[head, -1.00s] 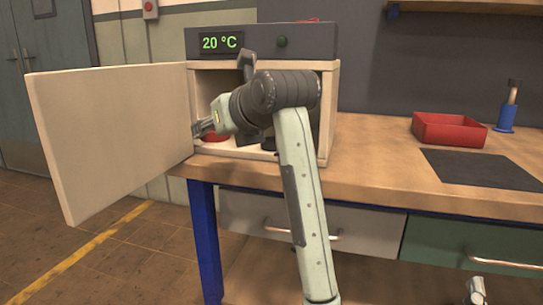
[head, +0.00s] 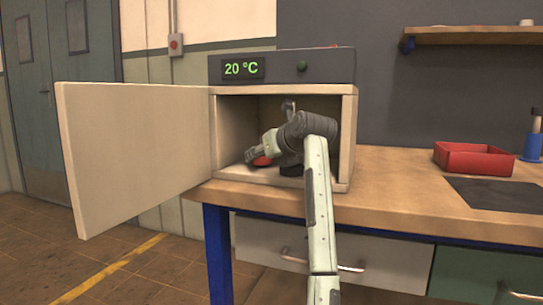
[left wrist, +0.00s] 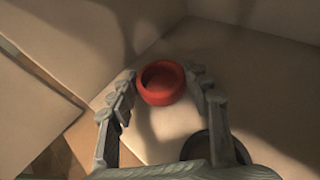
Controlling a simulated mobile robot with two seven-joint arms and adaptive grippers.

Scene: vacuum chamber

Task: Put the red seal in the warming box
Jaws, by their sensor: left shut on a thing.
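The warming box (head: 282,68) stands on the bench with its door (head: 135,155) swung wide open to the left. Its display reads 20 °C. The red seal (head: 262,161) is a small thick ring, inside the box, low and near the floor. My left gripper (head: 254,157) reaches in through the open front. In the left wrist view its fingers (left wrist: 165,82) stand on both sides of the seal (left wrist: 161,98) and are shut on it. I cannot tell whether the seal touches the box floor. My right gripper is not in view.
A dark round object (head: 291,170) sits in the box, right of the seal and partly behind my arm. A red tray (head: 473,160), a dark mat (head: 497,195) and a blue bottle (head: 533,147) are farther right on the bench. The bench's middle is clear.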

